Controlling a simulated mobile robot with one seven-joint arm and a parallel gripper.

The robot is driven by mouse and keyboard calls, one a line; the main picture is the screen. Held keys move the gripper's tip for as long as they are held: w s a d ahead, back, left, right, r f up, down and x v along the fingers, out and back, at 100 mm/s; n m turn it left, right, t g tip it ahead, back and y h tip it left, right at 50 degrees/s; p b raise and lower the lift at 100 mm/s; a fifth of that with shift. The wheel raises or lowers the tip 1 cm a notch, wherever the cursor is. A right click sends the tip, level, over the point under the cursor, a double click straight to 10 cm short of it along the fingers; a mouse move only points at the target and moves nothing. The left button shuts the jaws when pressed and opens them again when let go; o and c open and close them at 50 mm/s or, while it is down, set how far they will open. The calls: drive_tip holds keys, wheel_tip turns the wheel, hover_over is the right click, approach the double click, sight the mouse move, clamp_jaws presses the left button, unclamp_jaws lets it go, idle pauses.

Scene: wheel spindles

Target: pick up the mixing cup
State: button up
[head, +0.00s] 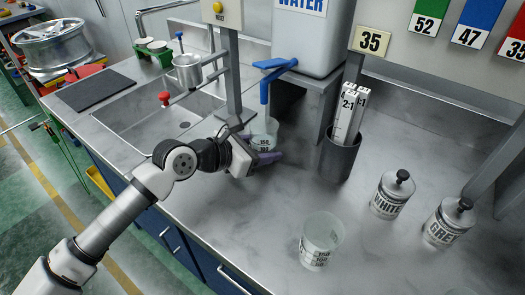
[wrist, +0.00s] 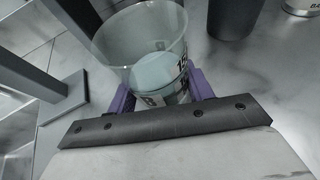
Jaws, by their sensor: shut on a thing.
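A clear mixing cup (head: 262,136) with black graduation marks is under the blue tap of the water container. My gripper (head: 265,155) is at this cup, with its purple fingers on either side of the lower part. In the wrist view, the cup (wrist: 140,40) sits between the purple fingers of my gripper (wrist: 162,88), which is shut on it. Its base is partly hidden, and I cannot tell whether it touches the counter. A second clear mixing cup (head: 320,243) stands upright near the counter's front edge, apart from my gripper.
The blue tap (head: 267,75) hangs close above the held cup. A metal post (head: 233,75) stands to its left and a dark holder with measuring sticks (head: 340,157) to its right. WHITE (head: 391,200) and GREY (head: 446,226) tins stand farther right. The middle counter is clear.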

wheel_tip(320, 180, up, 2)
drive_tip(key=shift+r+b, duration=0.1)
drive_tip(key=shift+b, duration=0.3)
drive_tip(key=s+a+b, duration=0.1)
drive_tip(key=s+a, duration=0.2)
drive_tip(key=a, duration=0.1)
drive_tip(key=s+a+b, duration=0.2)
drive_tip(key=s+a, duration=0.2)
drive_tip(key=a, duration=0.1)
drive_tip(key=s+a+b, duration=0.1)
drive_tip(key=s+a, duration=0.2)
drive_tip(key=a, duration=0.2)
drive_tip(key=shift+s+a+b, duration=0.25)
drive_tip(key=shift+s+b, duration=0.05)
drive_tip(key=shift+s, duration=0.05)
